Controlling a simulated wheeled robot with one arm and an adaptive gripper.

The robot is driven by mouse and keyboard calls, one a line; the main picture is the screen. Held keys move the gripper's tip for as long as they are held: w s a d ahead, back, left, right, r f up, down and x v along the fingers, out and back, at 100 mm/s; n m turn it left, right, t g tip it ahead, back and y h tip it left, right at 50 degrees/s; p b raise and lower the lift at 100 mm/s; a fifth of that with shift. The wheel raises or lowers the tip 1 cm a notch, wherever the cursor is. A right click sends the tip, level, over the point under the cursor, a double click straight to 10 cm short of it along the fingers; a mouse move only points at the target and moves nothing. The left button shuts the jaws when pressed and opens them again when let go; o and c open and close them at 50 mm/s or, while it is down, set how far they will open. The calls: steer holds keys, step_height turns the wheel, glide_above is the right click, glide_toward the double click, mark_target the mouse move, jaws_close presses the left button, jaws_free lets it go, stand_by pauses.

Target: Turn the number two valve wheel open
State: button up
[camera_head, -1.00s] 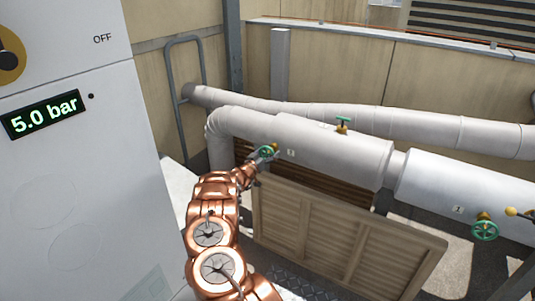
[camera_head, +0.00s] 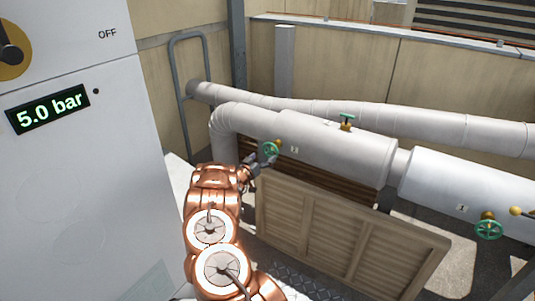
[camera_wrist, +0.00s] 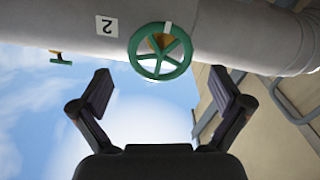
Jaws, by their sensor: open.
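The number two valve wheel (camera_wrist: 160,51) is a green spoked handwheel on the grey pipe, beside a white label reading 2 (camera_wrist: 107,26), upside down in the wrist view. A short white mark shows at its upper rim there. In the head view the wheel (camera_head: 270,149) is at the left part of the pipe. My gripper (camera_wrist: 160,72) is open and empty. Its two fingers are spread to either side of the wheel's lower edge, apart from the rim. In the head view my gripper (camera_head: 264,164) is just below the wheel, partly hidden by my arm.
Another green wheel (camera_head: 489,229) is on the right pipe, near a yellow knob (camera_head: 515,211). A green handle (camera_head: 347,119) stands on top of the pipe. A slatted panel (camera_head: 345,240) leans below. A cabinet (camera_head: 75,190) with a 5.0 bar display (camera_head: 48,109) fills the left.

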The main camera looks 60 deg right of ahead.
steer(key=shift+s+a, duration=0.15)
steer(key=shift+a, duration=2.8)
